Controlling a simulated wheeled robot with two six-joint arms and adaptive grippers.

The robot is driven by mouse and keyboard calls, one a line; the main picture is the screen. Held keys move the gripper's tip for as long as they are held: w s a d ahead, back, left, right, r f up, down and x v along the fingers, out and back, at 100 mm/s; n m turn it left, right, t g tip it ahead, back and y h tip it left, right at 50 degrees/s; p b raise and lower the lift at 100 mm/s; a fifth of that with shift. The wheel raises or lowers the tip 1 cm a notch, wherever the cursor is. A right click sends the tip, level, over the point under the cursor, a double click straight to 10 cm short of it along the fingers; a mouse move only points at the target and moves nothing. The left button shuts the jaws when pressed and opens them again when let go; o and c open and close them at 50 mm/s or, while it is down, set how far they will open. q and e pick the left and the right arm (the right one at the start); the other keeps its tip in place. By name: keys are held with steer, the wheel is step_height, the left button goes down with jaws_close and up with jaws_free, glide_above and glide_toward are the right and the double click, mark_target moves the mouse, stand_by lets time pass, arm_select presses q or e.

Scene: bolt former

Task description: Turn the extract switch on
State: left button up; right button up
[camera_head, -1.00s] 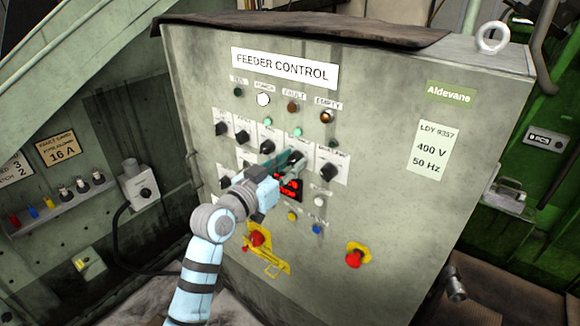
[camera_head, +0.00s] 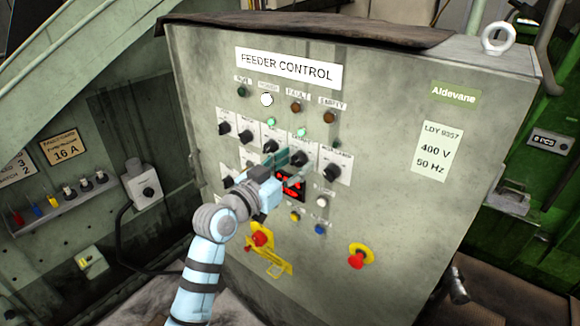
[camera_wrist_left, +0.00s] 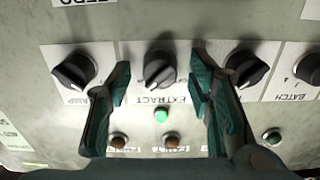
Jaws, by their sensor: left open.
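The extract switch is a black rotary knob on a white plate. In the left wrist view the knob (camera_wrist_left: 160,68) sits between my two fingers, with the EXTRACT label beside it and a lit green lamp (camera_wrist_left: 161,115) below. In the head view the knob (camera_head: 298,158) is partly hidden by my fingers. My left gripper (camera_head: 291,164) is at the panel. In the left wrist view its fingers (camera_wrist_left: 160,78) are open, one on each side of the knob, with visible gaps. I cannot tell their depth from the panel. My right gripper is in neither view.
The grey feeder control cabinet (camera_head: 400,230) carries several other black knobs close by, including one on the right (camera_head: 331,172). A red display (camera_head: 290,185) is just below. A red emergency button (camera_head: 358,257) and a yellow-guarded red button (camera_head: 261,236) sit lower.

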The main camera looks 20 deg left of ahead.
arm_select(q)
steer(key=v, duration=1.2)
steer(key=shift+d+f, duration=0.1)
